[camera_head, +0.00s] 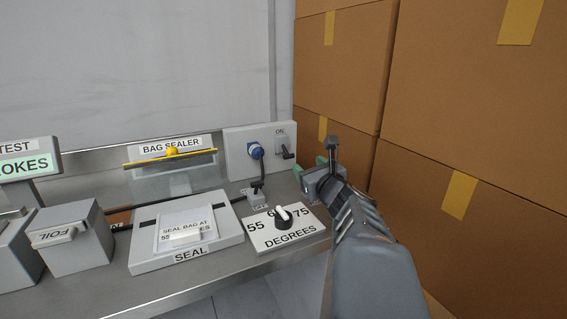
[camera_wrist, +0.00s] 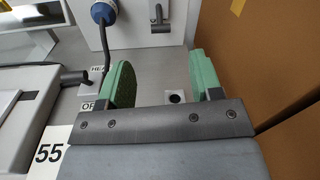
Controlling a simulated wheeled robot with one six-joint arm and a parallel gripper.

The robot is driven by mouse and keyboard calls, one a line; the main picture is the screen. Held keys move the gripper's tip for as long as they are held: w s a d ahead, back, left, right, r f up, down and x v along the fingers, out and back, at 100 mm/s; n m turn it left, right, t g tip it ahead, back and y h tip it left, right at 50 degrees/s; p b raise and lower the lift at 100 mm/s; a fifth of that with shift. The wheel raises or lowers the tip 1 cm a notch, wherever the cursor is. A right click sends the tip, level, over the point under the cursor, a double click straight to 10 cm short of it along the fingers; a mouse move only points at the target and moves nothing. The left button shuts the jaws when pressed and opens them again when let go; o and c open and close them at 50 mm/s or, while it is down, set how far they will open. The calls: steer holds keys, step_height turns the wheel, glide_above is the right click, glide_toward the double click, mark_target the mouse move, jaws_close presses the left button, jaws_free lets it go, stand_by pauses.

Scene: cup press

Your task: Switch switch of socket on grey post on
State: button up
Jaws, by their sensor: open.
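The light grey panel (camera_head: 233,160) carries a blue plug (camera_head: 256,150) with a dark cord and, right of it, a switch (camera_head: 287,154) with a dark lever under the word ON. The lever points downward in the head view. The plug (camera_wrist: 103,12) and the switch (camera_wrist: 160,22) also show at the top of the wrist view. My gripper (camera_wrist: 166,72) is open and empty, its two green fingers apart. It lies short of the switch, which appears beyond and between the fingers. In the head view my gripper (camera_head: 312,170) is just right of and below the switch.
Cardboard boxes (camera_head: 466,130) stand close on the right. A small lever switch (camera_head: 257,197) sits in front of the panel. A dial plate (camera_head: 263,238) and bag sealer (camera_head: 150,259) are on the metal bench (camera_head: 230,291).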

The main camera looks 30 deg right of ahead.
mark_target(288, 154)
steer(key=shift+w+f+b, duration=0.2)
steer(key=shift+f+b, duration=0.15)
steer(key=shift+f, duration=0.15)
steer(key=shift+w+f+b, duration=0.2)
steer(key=shift+f+b, duration=0.1)
steer(key=shift+f, duration=0.2)
steer(key=shift+w+d+f, duration=0.1)
steer(key=shift+w+d, duration=0.05)
steer(key=shift+w, duration=0.25)
steer(key=b+x, duration=0.1)
steer(key=x, duration=1.2)
steer(key=shift+b, duration=0.35)
